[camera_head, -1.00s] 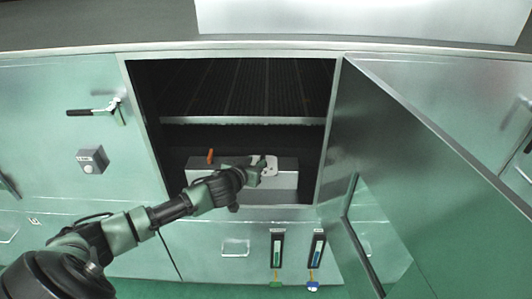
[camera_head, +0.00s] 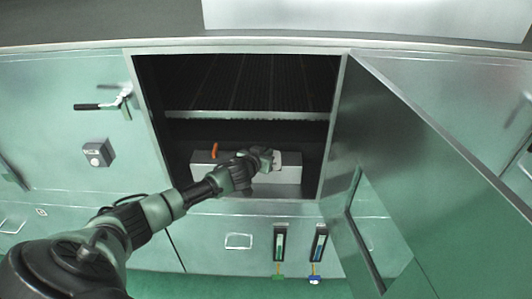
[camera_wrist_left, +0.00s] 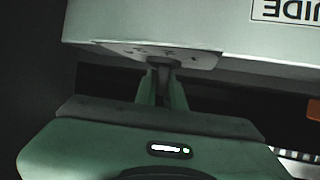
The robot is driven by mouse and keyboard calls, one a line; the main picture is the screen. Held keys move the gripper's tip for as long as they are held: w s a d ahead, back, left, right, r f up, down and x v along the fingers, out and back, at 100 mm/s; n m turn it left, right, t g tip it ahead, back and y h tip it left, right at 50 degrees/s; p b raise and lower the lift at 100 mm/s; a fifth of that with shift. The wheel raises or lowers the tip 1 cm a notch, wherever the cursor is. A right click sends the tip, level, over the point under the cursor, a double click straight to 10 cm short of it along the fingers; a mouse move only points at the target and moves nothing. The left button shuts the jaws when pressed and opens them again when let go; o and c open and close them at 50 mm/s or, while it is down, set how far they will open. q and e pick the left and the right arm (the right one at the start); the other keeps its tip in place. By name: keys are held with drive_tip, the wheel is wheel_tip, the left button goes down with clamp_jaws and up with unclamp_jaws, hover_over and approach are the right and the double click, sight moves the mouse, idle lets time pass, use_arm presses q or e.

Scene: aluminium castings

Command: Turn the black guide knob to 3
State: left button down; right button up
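A grey metal box (camera_head: 288,175) sits on the floor of the open cabinet. In the left wrist view its face (camera_wrist_left: 230,45) carries an upside-down "GUIDE" label (camera_wrist_left: 285,10). Below it is a pale dial plate (camera_wrist_left: 150,53) with small marks I cannot read. The black guide knob (camera_wrist_left: 164,67) stands out from this plate. My left gripper (camera_wrist_left: 163,84) has a finger on each side of the knob, closed against it as far as I can see. In the head view the left gripper (camera_head: 266,154) is at the box top and hides the knob. My right gripper is not in view.
An orange lever (camera_head: 214,150) stands on the box left of my arm. The cabinet door (camera_head: 420,170) is swung open on the right. A shelf (camera_head: 250,115) crosses above the box. A black-handled lever (camera_head: 100,105) is on the left panel.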

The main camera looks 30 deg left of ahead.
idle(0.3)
use_arm(q)
drive_tip(key=shift+d+f+n+g+y+b, duration=0.1)
drive_tip(key=shift+f+n+g+y+b, duration=0.1)
drive_tip(key=shift+n+y+b, duration=0.4)
drive_tip(key=shift+d+f+n+g+y+b, duration=0.1)
drive_tip(key=shift+n+g+y+b, duration=0.1)
drive_tip(key=shift+n+y+b, duration=0.35)
drive_tip(key=n+g+y+b, duration=0.1)
drive_tip(key=n+y+b, duration=0.1)
drive_tip(key=b, duration=0.1)
drive_tip(key=n+g+y+b, duration=0.1)
drive_tip(key=n+y+b, duration=0.1)
drive_tip(key=shift+a+g+b, duration=0.2)
drive_tip(key=shift+g+b, duration=0.2)
drive_tip(key=shift+a+r+n+g+y+b, duration=0.1)
drive_tip(key=shift+r+n+g+y+b, duration=0.3)
drive_tip(key=shift+n+y+b, duration=0.5)
drive_tip(key=c, duration=1.5)
unclamp_jaws()
drive_tip(key=shift+s+g, duration=0.1)
drive_tip(key=shift+g, duration=0.2)
